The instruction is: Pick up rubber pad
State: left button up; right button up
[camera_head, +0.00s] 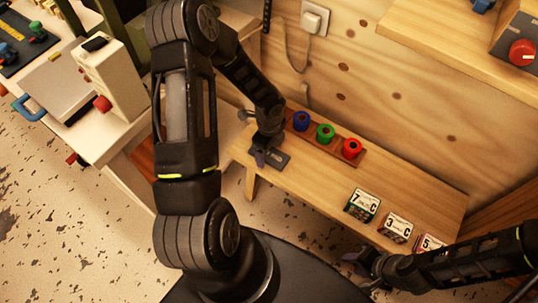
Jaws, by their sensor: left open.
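A flat dark grey piece, seemingly the rubber pad (281,159), lies at the left end of the wooden bench (400,184). My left gripper (262,156) is open and points down over the left part of this piece. The gripper hides some of it, and I cannot tell whether the fingers touch it. My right gripper (362,268) is low at the right, by the front edge of the bench and apart from the pad. Its fingers are too small and dark to show whether they are open.
Blue (302,121), green (325,133) and red (351,149) rolls stand on a brown strip along the wall. Three small labelled boxes (362,205) sit at the bench's right front. The bench's middle is clear. A shelf (465,50) overhangs the right, and a machine (112,80) stands left.

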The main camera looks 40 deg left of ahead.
aim_at(269, 153)
pick_arm(q)
jog(key=shift+c, duration=0.4)
jog(key=c, duration=1.5)
jog(key=shift+o, duration=0.2)
notch_tip(269, 153, up, 10)
jog(key=p, duration=0.2)
